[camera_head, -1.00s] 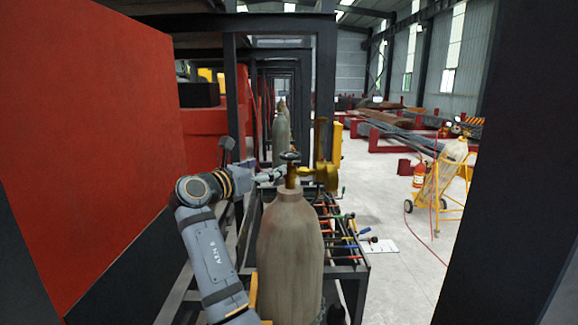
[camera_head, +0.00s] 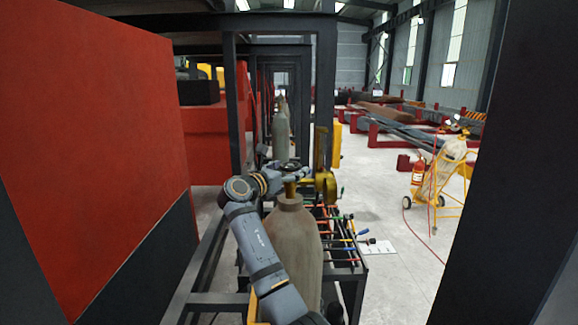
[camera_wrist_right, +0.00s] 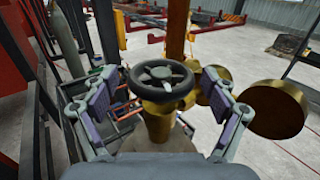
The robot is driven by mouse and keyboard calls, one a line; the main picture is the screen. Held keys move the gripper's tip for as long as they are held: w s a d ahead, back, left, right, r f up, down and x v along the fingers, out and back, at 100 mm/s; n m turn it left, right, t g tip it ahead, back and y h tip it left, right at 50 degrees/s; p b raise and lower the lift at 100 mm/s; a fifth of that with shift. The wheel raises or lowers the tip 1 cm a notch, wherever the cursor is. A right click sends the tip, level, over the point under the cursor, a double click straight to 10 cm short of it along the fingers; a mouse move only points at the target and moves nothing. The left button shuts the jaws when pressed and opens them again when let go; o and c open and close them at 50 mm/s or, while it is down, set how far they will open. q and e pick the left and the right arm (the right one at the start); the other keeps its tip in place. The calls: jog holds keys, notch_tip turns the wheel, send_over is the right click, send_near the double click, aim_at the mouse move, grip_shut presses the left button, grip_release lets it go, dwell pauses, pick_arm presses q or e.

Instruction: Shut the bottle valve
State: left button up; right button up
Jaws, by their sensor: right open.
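A grey gas bottle (camera_head: 292,245) stands upright in front of me in the head view. A brass valve (camera_wrist_right: 160,122) with a dark round handwheel (camera_wrist_right: 160,80) sits on its neck. My right gripper (camera_head: 288,174) is at the valve, partly hiding it in the head view. In the right wrist view its two padded fingers are spread open (camera_wrist_right: 165,100), one on each side of the handwheel. Gaps show between the wheel and both fingers. My left gripper is in neither view.
A brass regulator (camera_wrist_right: 275,110) sticks out to the right of the valve. A rack with colored-handled tools (camera_head: 345,240) stands behind the bottle. A red panel (camera_head: 95,150) fills the left; a dark post (camera_head: 515,160) stands right. Open floor (camera_head: 400,270) lies right.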

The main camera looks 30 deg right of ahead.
jog(key=c, duration=1.1)
jog(key=shift+w+r+m+g+h, duration=0.1)
jog(key=shift+m+g+h, duration=0.25)
jog(key=shift+m+g, duration=0.95)
jog(key=shift+m+g+h, duration=0.35)
jog(key=shift+m+g, duration=0.45)
jog(key=shift+g, duration=1)
jog(key=shift+c, duration=0.2)
jog(key=shift+g, duration=0.3)
jog(key=o, duration=1.1)
jog(key=shift+o, duration=0.2)
jog(key=shift+f, duration=0.2)
